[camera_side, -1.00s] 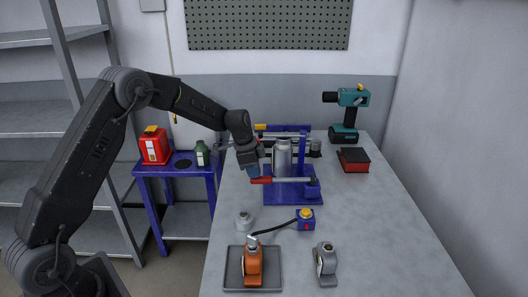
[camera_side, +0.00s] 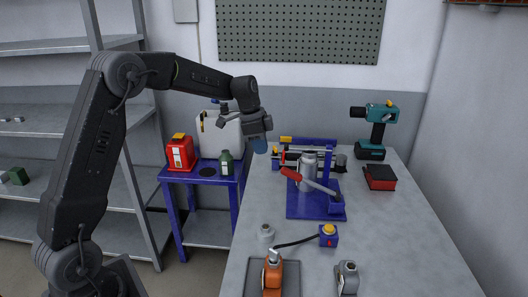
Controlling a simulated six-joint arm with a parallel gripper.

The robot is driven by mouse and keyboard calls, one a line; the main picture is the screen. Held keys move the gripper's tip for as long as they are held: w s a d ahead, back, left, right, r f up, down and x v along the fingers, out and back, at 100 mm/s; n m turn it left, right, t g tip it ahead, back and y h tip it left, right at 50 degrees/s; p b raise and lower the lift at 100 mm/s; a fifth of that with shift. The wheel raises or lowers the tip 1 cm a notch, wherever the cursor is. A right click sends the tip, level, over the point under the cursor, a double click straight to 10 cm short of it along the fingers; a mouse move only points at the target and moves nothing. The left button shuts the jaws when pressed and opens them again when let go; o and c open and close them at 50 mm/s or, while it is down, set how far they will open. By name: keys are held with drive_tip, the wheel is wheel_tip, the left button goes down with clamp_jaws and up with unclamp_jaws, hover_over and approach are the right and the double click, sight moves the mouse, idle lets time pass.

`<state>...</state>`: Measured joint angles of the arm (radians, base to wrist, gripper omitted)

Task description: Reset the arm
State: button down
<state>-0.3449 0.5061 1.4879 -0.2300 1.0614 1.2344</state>
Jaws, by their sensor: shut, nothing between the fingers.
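The grey workbench (camera_side: 400,245) holds a teal drill (camera_side: 377,130), a red and black box (camera_side: 380,177), a blue switch box (camera_side: 328,236), and an orange tool (camera_side: 272,272). A blue side table (camera_side: 204,176) carries containers. Shelving (camera_side: 60,140) stands left.

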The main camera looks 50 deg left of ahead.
idle(0.5)
drive_tip(key=s+d+r+n+t+y, duration=0.1)
drive_tip(key=s+d+r+n, duration=0.1)
drive_tip(key=s+d+r, duration=0.4)
drive_tip(key=s+d+r+n+t, duration=0.1)
drive_tip(key=s+d+r+n, duration=0.2)
drive_tip(key=s, duration=0.5)
drive_tip(key=s+d+f+n+t, duration=0.1)
drive_tip(key=s+d+n, duration=0.1)
drive_tip(key=s, duration=0.6)
drive_tip(key=s+d+f+n, duration=0.1)
drive_tip(key=s+d+n, duration=0.1)
drive_tip(key=s, duration=0.6)
drive_tip(key=shift+d+t+y, duration=0.4)
drive_tip(key=shift+d, duration=0.25)
